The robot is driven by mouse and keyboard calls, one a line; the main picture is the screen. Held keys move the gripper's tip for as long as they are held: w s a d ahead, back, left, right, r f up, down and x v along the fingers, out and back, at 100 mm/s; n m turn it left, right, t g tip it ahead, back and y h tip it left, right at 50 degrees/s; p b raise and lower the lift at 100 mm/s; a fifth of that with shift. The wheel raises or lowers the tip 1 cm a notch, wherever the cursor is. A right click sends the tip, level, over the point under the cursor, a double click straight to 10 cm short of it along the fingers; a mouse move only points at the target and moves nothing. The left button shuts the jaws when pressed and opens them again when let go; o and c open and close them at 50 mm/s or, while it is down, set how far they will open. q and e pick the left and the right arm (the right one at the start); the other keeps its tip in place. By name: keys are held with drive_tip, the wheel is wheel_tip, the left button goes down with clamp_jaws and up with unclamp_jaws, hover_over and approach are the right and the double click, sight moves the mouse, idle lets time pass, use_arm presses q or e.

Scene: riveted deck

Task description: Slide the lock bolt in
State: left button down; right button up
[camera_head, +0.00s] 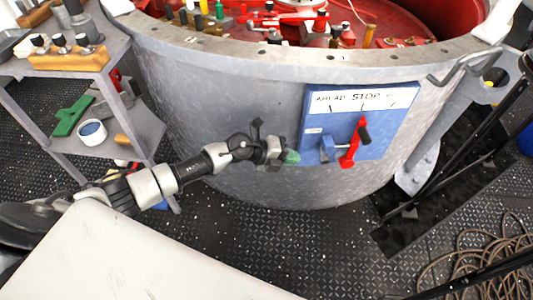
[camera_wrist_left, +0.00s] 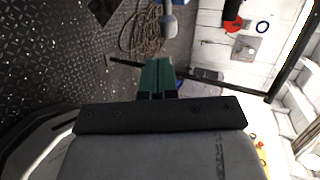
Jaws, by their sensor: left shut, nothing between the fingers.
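A blue panel (camera_head: 312,120) with a white strip reading STOP is fixed to the side of a grey round drum. A red lever (camera_head: 349,155) with a dark handle stands on it. Contact with the panel cannot be told. The closed green fingers (camera_wrist_left: 156,78) also show in the left wrist view. My right gripper is not in view.
A grey shelf unit (camera_head: 112,68) with wooden blocks, a green tool and a white cup stands at the left. Black rails (camera_head: 470,160) and coiled rope (camera_head: 480,255) lie to the right. The drum's open top holds several red and metal parts.

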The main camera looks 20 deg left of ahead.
use_arm(q)
drive_tip(key=v, duration=0.6)
drive_tip(key=shift+a+p, duration=0.35)
drive_tip(key=shift+p, duration=0.1)
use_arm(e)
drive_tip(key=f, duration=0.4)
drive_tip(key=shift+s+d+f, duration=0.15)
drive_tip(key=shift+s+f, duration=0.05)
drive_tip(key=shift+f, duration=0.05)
use_arm(q)
drive_tip(key=shift+r, duration=0.1)
